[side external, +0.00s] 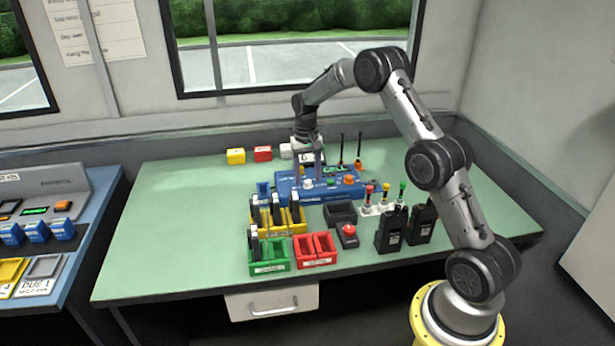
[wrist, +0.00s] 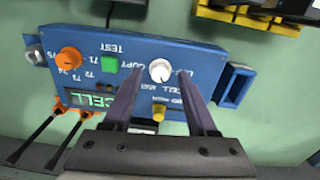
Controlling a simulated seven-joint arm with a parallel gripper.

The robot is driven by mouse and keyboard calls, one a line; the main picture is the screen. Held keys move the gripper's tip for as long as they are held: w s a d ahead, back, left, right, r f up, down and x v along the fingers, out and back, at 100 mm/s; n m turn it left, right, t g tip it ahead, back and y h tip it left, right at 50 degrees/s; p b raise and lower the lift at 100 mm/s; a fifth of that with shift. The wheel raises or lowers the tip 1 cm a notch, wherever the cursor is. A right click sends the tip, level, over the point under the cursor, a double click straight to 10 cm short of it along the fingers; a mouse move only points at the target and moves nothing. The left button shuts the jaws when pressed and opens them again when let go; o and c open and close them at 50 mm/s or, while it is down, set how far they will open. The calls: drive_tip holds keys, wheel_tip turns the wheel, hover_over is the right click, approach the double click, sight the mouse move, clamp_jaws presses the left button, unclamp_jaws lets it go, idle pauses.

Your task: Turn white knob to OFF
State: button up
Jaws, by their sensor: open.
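The white knob (wrist: 160,71) sits on the top face of a blue control box (wrist: 207,62); in the side view the knob (side external: 308,183) shows on the box (side external: 284,188) at the middle of the green table. My gripper (wrist: 158,86) is open above the box, with its two fingers spread on either side of the white knob in the wrist view. It looks apart from the knob, but the exact height is unclear. In the side view my gripper (side external: 310,172) points down over the box. The lettering around the knob is partly hidden by the fingers.
Yellow bins (side external: 278,226), black radios (side external: 390,230) and a red-button box (side external: 348,236) stand in front. The left of the table is clear.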

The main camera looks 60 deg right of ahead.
drive_tip(key=shift+f, duration=0.3)
clamp_jaws()
idle(0.5)
drive_tip(key=n, duration=0.5)
drive_tip(key=shift+n, duration=0.4)
drive_tip(key=n, duration=0.6)
idle(0.4)
